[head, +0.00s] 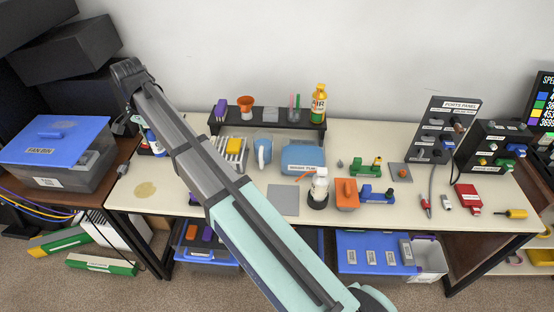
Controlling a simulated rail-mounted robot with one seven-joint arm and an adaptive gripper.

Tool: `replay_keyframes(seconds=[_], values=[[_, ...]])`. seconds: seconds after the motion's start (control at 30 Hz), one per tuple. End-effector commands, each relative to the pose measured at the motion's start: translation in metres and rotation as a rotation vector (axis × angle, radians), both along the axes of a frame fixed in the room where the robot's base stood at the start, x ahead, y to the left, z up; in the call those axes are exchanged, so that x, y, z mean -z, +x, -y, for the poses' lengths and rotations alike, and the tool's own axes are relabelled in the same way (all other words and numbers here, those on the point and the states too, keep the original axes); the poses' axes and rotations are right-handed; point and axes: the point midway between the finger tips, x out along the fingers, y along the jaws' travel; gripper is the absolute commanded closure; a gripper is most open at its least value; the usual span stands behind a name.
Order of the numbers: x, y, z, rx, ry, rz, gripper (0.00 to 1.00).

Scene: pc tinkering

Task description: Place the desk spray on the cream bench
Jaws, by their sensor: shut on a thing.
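My arm crosses the picture from the lower right to the upper left, and its wrist bends down above the left end of the cream bench (240,205). My gripper (142,124) is mostly hidden behind the arm. It is shut on what looks like the desk spray (154,142), a small white and blue bottle partly covered by the arm. The bottle is near the bench's back left corner. I cannot tell whether its base touches the bench.
A brown side table with a blue-lidded bin (60,140) adjoins on the left. A black shelf (270,128) holds a yellow bottle (318,103) and cups. Several tools and a ports panel (445,130) fill the right.

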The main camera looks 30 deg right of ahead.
Motion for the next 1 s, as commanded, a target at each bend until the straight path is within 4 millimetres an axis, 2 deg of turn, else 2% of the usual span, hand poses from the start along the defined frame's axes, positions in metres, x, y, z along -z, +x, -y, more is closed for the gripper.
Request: replay_keyframes(seconds=[0.13, 0.23, 0.73, 0.9, 1.0], values=[[0.005, 0.000, 0.000, 0.002, -0.001, -0.001, 0.98], [0.018, -0.001, 0.000, 0.002, -0.001, -0.002, 0.98], [0.130, -0.001, 0.000, 0.001, -0.001, -0.003, 0.98], [0.154, 0.000, 0.000, 0.001, 0.000, -0.001, 0.98], [0.160, 0.000, 0.000, 0.001, 0.000, 0.000, 0.98]])
